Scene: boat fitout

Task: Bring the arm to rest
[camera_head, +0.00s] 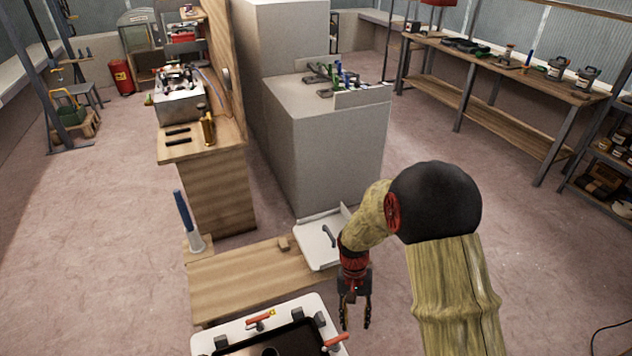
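My gripper (356,318) hangs pointing down at the lower middle of the view, at the end of my arm. Its two fingers are apart, with nothing seen between them. It is just right of a low wooden bench top (245,282) and near the right corner of a white-framed unit with a dark basin (270,342). I cannot tell its height above the floor. The upper arm, with a black joint and a tan sleeve, fills the right of centre.
A white panel with a dark handle (318,240) lies close behind my gripper. A blue-handled tool (188,222) stands at the bench's left end. A grey block (325,140) and a wooden counter (208,190) stand behind. Open floor (560,250) lies right.

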